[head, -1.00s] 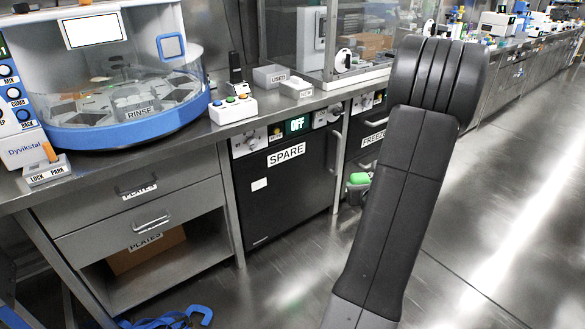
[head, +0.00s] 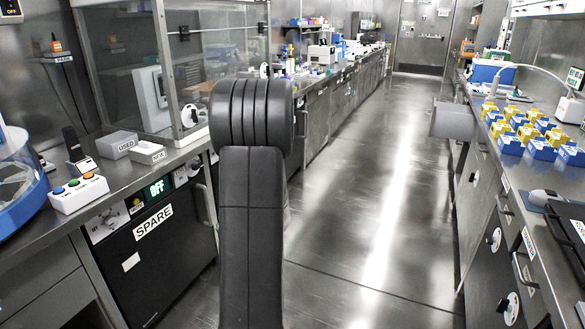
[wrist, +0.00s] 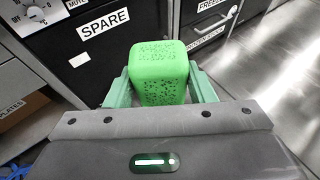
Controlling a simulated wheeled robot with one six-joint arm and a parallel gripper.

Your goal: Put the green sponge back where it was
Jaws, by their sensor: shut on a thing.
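The green sponge (wrist: 158,75) shows in the wrist view, upright between the two pale green fingers of my gripper (wrist: 160,88). The gripper is shut on it. The lower part of the sponge is hidden behind the gripper body. In the head view my arm's dark link stands in the middle of the picture, and neither the gripper nor the sponge can be seen there.
The left bench bears a button box (head: 78,193), a USED tray (head: 117,145) and a NEW tray (head: 148,153). Below is the black SPARE cabinet (head: 165,265). The right bench has several blue and yellow boxes (head: 541,149). The aisle floor (head: 370,220) between is clear.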

